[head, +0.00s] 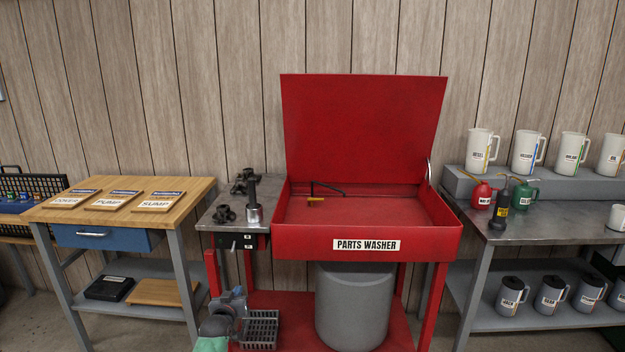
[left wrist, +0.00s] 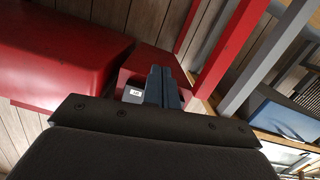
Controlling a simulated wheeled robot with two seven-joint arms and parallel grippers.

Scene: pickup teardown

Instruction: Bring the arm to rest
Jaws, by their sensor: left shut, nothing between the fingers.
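My left gripper (head: 238,294) is low in the head view, in front of the red parts washer's left side and below the metal side table. In the left wrist view its two dark fingers (left wrist: 164,86) are together, with nothing between them. They point toward a small black box with a white label, and no contact can be made out. My right gripper is not in view.
The red parts washer (head: 300,241) stands open, with a grey drum (head: 352,310) and wire basket (head: 259,329) below. A wooden-topped workbench (head: 190,190) is left, with three labelled boards. A metal bench (head: 540,227) with jugs and cans is right.

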